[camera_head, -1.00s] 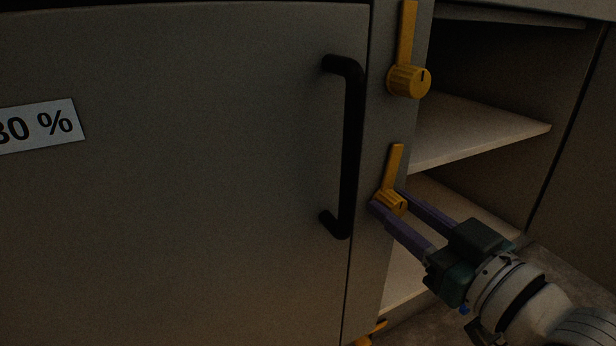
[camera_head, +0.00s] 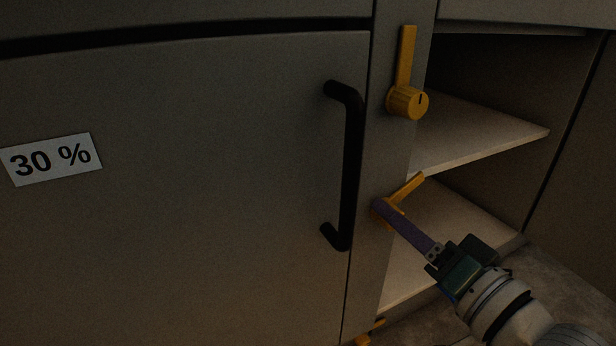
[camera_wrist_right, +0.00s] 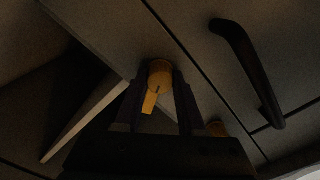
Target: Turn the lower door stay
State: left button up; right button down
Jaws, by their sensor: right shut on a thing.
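The yellow door stay (camera_head: 408,186) that my right gripper holds is a knob with a flat lever on the narrow post right of the closed door. Its lever slants up and to the right. My right gripper (camera_head: 384,208) is shut on its knob, and one finger covers most of it in the head view. In the right wrist view the stay's knob (camera_wrist_right: 160,74) sits between the two fingers. Another yellow stay (camera_head: 407,102) is above it, its lever upright. A further yellow stay (camera_head: 370,332) shows partly at the bottom edge. My left gripper is out of view.
The grey door (camera_head: 200,240) has a black bar handle (camera_head: 352,165) close left of the held stay and a "30 %" label (camera_head: 52,159). Right of the post is an open compartment with a shelf (camera_head: 485,135).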

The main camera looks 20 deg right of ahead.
jog(key=shift+m, duration=2.9)
jog(key=c, duration=0.5)
grip_release()
